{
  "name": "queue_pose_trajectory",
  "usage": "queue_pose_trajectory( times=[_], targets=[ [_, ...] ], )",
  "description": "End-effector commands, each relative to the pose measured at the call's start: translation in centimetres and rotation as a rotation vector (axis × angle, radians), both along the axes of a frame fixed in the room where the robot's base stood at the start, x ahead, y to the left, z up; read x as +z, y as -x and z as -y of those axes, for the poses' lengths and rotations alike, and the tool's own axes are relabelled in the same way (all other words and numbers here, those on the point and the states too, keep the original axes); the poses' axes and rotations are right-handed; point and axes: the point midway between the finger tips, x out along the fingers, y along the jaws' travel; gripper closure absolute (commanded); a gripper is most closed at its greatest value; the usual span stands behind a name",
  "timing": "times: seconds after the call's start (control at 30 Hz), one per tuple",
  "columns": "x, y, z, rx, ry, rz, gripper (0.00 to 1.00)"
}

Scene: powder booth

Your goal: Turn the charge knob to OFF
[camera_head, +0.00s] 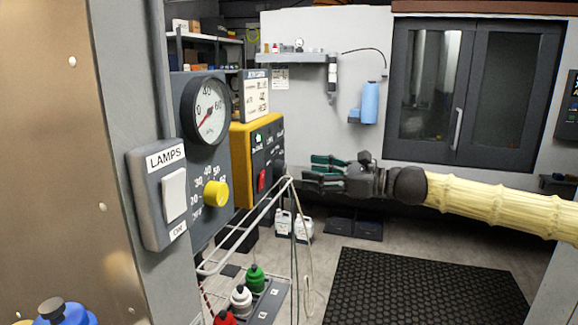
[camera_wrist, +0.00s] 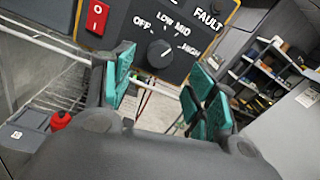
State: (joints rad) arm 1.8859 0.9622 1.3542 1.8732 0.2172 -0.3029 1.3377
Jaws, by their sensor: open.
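The dark charge knob (camera_wrist: 160,53) sits on the black front of the yellow control box (camera_head: 241,170). In the wrist view, OFF, LOW, MID and HIGH are printed around it. A small pale mark shows on the knob, but I cannot tell surely which label it points to. My gripper (camera_head: 312,173) is open, facing the box from the right. In the wrist view its teal-padded fingers (camera_wrist: 163,70) stand on either side of the knob's place in the picture, with nothing between them. The knob appears beyond the fingertips; contact is not visible.
A red switch (camera_wrist: 97,17) sits left of the knob. A yellow regulator knob (camera_head: 215,194), a gauge (camera_head: 206,111) and a LAMPS switch (camera_head: 174,195) are on the panel at left.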

Motion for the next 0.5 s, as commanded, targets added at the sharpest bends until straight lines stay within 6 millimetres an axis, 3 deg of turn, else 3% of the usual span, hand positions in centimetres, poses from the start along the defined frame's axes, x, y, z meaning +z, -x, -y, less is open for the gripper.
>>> queue_pose_trajectory(
  times=[0.3, 0.5],
  targets=[
    [0.1, -1.6, -4.3, 0.004, 0.000, -0.003, 0.43],
    [0.0, -2.3, -6.1, 0.004, 0.000, -0.002, 0.43]
  ],
)
